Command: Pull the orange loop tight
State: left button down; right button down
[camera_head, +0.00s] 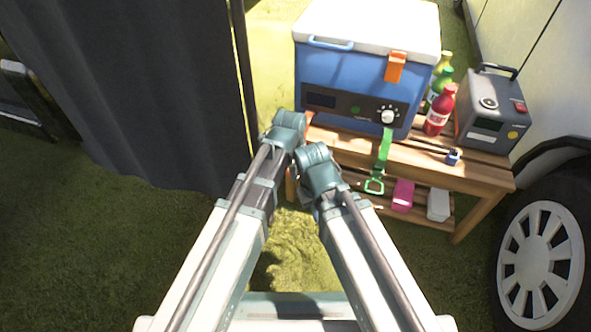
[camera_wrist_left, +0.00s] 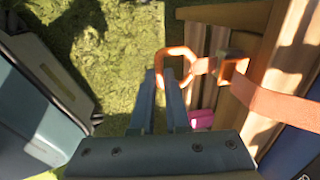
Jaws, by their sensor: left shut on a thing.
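The orange loop (camera_wrist_left: 177,51) is a squared ring at the end of an orange strap (camera_wrist_left: 270,103) in the left wrist view. The strap passes through an orange buckle (camera_wrist_left: 234,66) at the right. My left gripper (camera_wrist_left: 160,82) is shut on the left side of the loop, with its fingertips at the ring's edge. In the head view an orange piece (camera_head: 396,66) hangs over the front of the blue cooler (camera_head: 345,75); the loop itself is hidden there. My right gripper is not in view.
A green strap (camera_head: 383,150) with its own ring hangs from the cooler's front. The cooler stands on a slatted wooden table (camera_head: 440,170) beside bottles (camera_head: 438,108) and a grey device (camera_head: 492,110). A pink box (camera_head: 402,195) sits below. A dark curtain (camera_head: 140,80) is at the left.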

pick_arm(q)
jog(key=s, duration=0.2)
jog(key=s+a, duration=0.1)
jog(key=s, duration=0.1)
jog(key=shift+s+a, duration=0.15)
jog(key=shift+a, duration=0.05)
jog(key=c, duration=0.9)
grip_release()
jog(key=shift+r, duration=0.15)
notch_tip(320, 180, up, 13)
jog(key=s+p, duration=0.2)
jog(key=p, duration=1.1)
jog(key=shift+a+r+p, duration=0.2)
jog(key=shift+a+p, duration=0.1)
jog(key=shift+p, duration=0.05)
jog(key=shift+s, duration=0.1)
